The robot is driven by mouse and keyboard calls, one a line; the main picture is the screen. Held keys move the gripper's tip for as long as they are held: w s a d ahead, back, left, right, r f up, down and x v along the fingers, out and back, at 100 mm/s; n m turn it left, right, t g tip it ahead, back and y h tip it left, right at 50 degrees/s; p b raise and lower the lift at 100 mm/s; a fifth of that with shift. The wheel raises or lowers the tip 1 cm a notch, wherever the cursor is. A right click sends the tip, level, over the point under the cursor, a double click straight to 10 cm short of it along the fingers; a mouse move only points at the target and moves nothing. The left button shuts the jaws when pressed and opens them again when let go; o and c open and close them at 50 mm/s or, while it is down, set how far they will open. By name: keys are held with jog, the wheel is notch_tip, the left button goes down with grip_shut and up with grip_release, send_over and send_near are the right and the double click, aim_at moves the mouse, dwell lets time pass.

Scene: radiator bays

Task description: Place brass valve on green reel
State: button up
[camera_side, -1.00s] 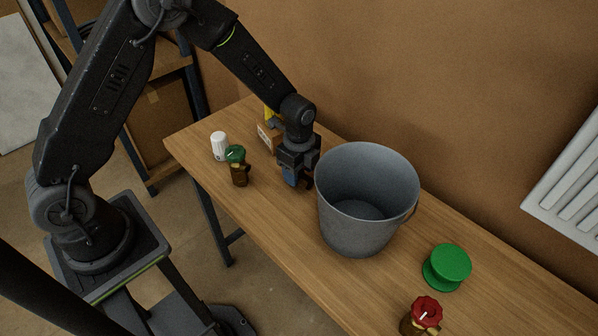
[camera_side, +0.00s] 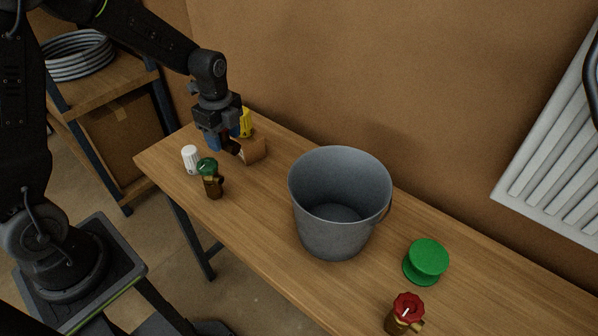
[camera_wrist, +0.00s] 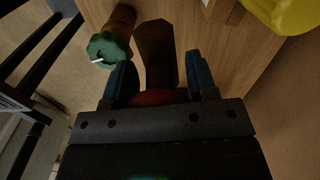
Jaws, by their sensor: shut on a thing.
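My gripper (camera_side: 224,143) has blue fingers and is shut on a dark brownish brass valve, near the far left end of the bench. In the wrist view the valve (camera_wrist: 156,55) sits between the fingers (camera_wrist: 160,85), with a red part (camera_wrist: 158,97) close to the palm. Its lower end shows little in the side view, so I cannot tell how high it is above the bench. The green reel (camera_side: 427,259) stands upright at the right, beyond the bucket, with its top bare.
A grey bucket (camera_side: 334,235) stands mid-bench between my gripper and the reel. A green-handled valve (camera_side: 211,180), a white cap-like piece (camera_side: 190,159), a cardboard box (camera_side: 255,151) and a yellow object (camera_side: 245,122) are near my gripper. A red-handled valve (camera_side: 405,313) stands near the reel.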

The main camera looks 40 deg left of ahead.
jog(key=w+d+r+m, duration=0.3)
jog(key=w+d, duration=0.6)
jog(key=w, duration=0.2)
jog(key=w+d+r+m, duration=0.3)
jog(key=w+d, duration=0.2)
jog(key=d, duration=0.5)
jog(key=m, duration=0.4)
send_over(416, 247)
jog(key=f, duration=0.1)
jog(key=shift+f, duration=4.9)
jog(key=shift+f, duration=0.1)
jog(key=o, duration=1.1)
jog(key=shift+f, duration=0.1)
jog(key=shift+o, duration=0.2)
